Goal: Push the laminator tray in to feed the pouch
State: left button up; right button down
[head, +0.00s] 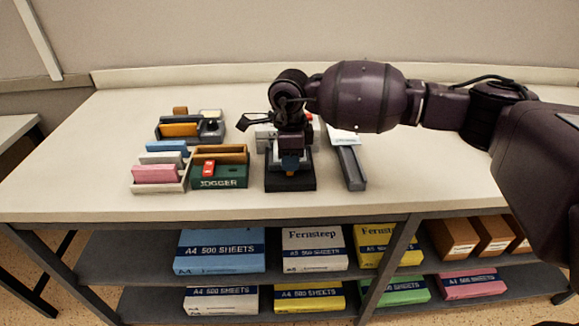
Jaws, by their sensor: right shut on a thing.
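A pale machine (264,132) with dark lettering, which looks like the laminator, stands mid-table, mostly hidden behind my right gripper. A dark tray-like piece (290,184) lies in front of it, sticking out toward the table's front. The fingertips are small and partly lost against the dark tray. I cannot make out the pouch. My left gripper is not in view.
A grey channel (352,168) with a white top lies close right of the gripper. Left stand a green JOGGER box (219,181), a cream rack (160,187) with coloured blocks and a grey organiser (190,136). The tabletop's left is clear.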

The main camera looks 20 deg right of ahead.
jog(key=c, duration=1)
grip_release()
jog(key=shift+s, duration=0.1)
jog(key=shift+c, duration=0.2)
jog(key=shift+r, duration=0.1)
notch_tip(320, 180, up, 11)
jog(key=shift+p, duration=0.45)
jog(key=shift+f, duration=0.2)
